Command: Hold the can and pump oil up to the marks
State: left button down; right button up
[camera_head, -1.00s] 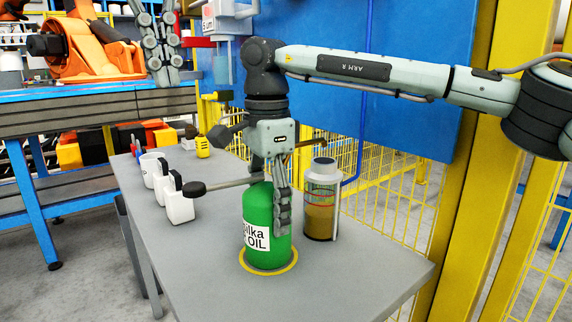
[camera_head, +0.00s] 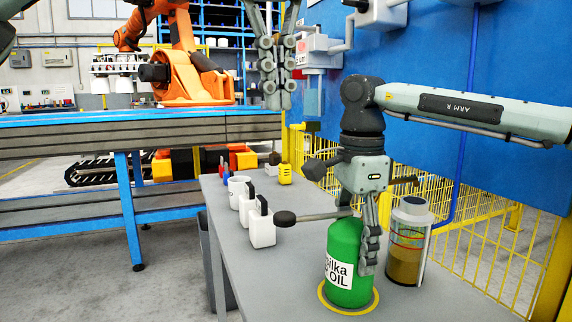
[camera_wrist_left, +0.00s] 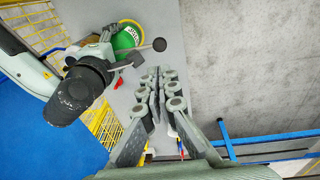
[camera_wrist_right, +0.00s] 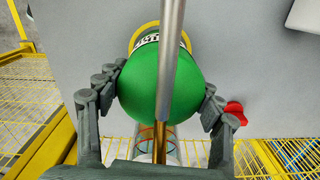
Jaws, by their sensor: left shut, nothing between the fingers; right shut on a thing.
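The green oil can (camera_head: 343,248) with a white label stands upright on a yellow ring (camera_head: 325,300) on the grey table. My right gripper (camera_head: 368,262) is shut on it; in the right wrist view its fingers lie on both sides of the can (camera_wrist_right: 155,85). A grey lever with a black knob (camera_head: 285,218) reaches left above the can. A clear cylinder (camera_head: 408,240) stands behind right, with amber oil in its lower part and red and green marks above. My left gripper (camera_head: 277,95) is shut and empty, raised beyond the lever; its closed fingers show in the left wrist view (camera_wrist_left: 160,95).
A yellow object (camera_head: 285,174) is at the far end. Yellow mesh fence (camera_head: 480,235) and a blue panel (camera_head: 500,160) stand right. The table front is clear.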

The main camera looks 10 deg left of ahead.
aim_at(283, 215)
pick_arm(q)
jog(key=f, duration=0.4)
jog(key=w+f, duration=0.1)
jog(key=f, duration=0.8)
jog(key=shift+w+d+f, duration=0.15)
jog(key=shift+w+f, duration=0.15)
jog(key=shift+f, duration=0.9)
notch_tip(283, 215, up, 14)
jog(key=s, duration=0.1)
jog(key=shift+s, duration=0.3)
dwell(0.7)
